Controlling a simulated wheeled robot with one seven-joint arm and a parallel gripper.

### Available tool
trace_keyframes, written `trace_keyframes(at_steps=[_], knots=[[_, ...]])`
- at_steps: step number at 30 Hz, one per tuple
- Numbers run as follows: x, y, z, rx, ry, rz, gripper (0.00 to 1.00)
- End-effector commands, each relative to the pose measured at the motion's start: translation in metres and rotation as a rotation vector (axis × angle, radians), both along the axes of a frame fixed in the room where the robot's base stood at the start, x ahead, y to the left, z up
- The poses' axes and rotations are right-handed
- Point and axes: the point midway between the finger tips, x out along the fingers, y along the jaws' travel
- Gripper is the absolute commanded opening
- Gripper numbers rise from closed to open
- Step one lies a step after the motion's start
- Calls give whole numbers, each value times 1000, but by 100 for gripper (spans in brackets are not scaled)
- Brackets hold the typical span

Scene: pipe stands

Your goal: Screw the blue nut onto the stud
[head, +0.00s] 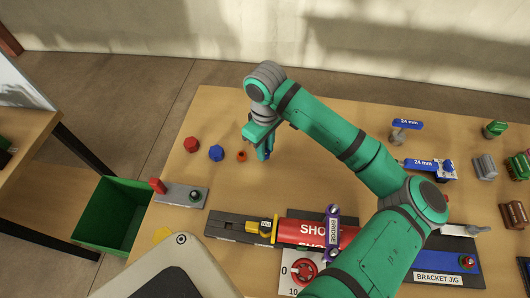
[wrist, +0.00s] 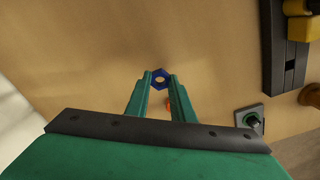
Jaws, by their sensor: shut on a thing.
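My gripper (head: 265,153) points down over the left part of the table. In the wrist view its fingers (wrist: 159,82) are shut on a dark blue hexagonal nut (wrist: 159,76) with an open hole. Its height above the table is hard to judge. A dark upright stud (wrist: 250,120) stands on a grey plate (wrist: 240,113), apart from the nut, right and below it in the wrist view. In the head view the grey plate (head: 177,194) lies left and nearer than my gripper, with the stud (head: 195,195) at its right end. Nothing blue is on the stud.
An orange nut (head: 241,156), another blue piece (head: 216,153) and a red piece (head: 191,144) lie left of my gripper. A red post (head: 158,186) stands on the plate's left end. A black rail with a yellow block (head: 264,229) lies in front. A green bin (head: 112,213) stands left.

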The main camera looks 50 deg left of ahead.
Motion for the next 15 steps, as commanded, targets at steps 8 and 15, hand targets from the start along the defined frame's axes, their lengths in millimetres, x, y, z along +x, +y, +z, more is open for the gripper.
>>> trace_keyframes(at_steps=[8,15], knots=[[-49,-7,61,3,-2,7,0],[-101,-17,85,1,-4,7,0]])
